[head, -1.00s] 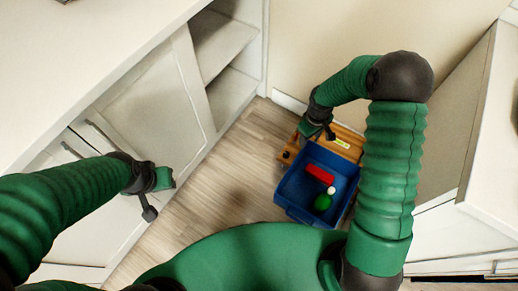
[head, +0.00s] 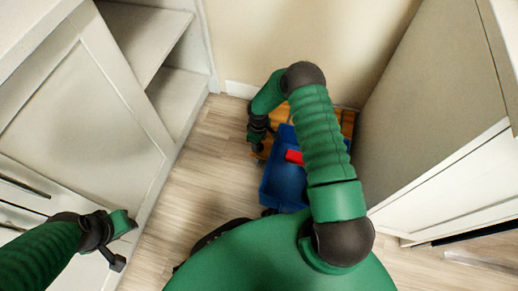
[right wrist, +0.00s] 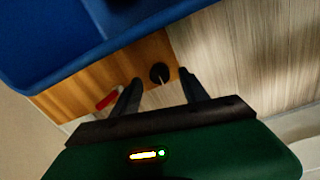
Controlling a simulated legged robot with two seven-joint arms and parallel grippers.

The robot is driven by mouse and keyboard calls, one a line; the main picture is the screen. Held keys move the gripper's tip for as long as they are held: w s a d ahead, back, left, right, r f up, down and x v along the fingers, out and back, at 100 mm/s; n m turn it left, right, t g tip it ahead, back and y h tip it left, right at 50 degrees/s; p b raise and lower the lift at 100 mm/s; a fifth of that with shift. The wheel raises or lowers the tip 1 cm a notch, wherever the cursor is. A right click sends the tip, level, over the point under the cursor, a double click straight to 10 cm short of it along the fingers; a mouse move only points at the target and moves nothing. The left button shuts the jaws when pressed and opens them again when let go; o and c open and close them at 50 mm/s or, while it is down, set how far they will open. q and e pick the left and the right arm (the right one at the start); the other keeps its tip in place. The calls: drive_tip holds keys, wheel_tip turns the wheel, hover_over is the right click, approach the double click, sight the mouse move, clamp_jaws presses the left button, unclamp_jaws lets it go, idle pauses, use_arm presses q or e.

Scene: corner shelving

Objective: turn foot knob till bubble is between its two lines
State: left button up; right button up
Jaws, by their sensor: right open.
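The foot knob (right wrist: 159,73) is a round black knob with a pale line, on the wooden board (right wrist: 130,68) in the right wrist view. My right gripper (right wrist: 160,88) is open, its two dark fingers apart on either side of the knob in that picture; I cannot tell whether they touch it. In the head view the right gripper (head: 258,146) is low at the board's left end, and part of the board (head: 347,122) shows behind my arm. The bubble and its two lines cannot be made out. My left gripper (head: 118,240) is at the lower left, away from the board.
A blue bin (head: 283,187) with a red block (head: 294,157) inside stands against or over the board, close to my right gripper. White cabinets (head: 85,115) line the left, a grey-sided unit (head: 410,110) the right. The wooden floor (head: 200,170) left of the bin is clear.

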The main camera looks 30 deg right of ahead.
wheel_tip(320, 180, down, 2)
drive_tip(key=shift+f+b, duration=0.25)
drive_tip(key=shift+b, duration=0.1)
drive_tip(key=shift+d+r, duration=0.1)
clamp_jaws()
